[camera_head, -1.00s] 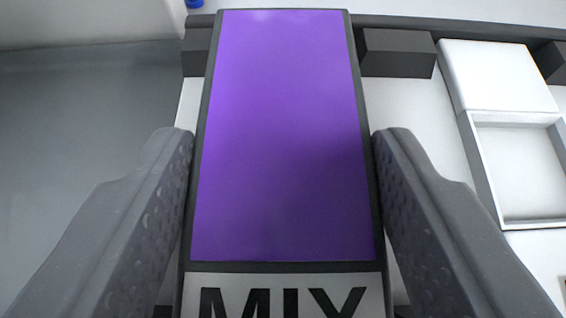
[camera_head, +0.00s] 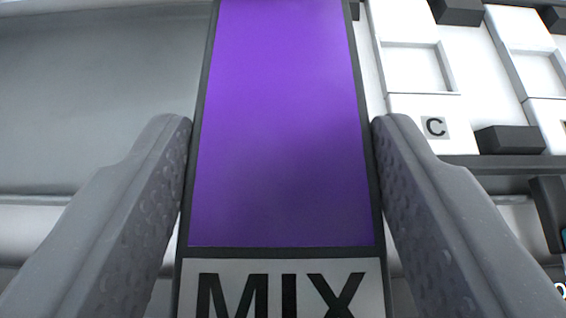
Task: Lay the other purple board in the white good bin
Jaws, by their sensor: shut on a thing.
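A purple board (camera_head: 283,130) with a dark edge and a pale strip reading "MIX" fills the middle of the view. My gripper (camera_head: 282,135) is shut on it, with one grey finger against each long side. The board is close to the camera and hides what lies straight behind it. I cannot make out a white good bin for certain.
To the right is a white panel with square recessed trays (camera_head: 415,68), dark blocks (camera_head: 510,140) and a label "C" (camera_head: 435,127). A dark rail (camera_head: 500,166) runs along its near edge. A wide grey surface (camera_head: 90,90) at the left looks clear.

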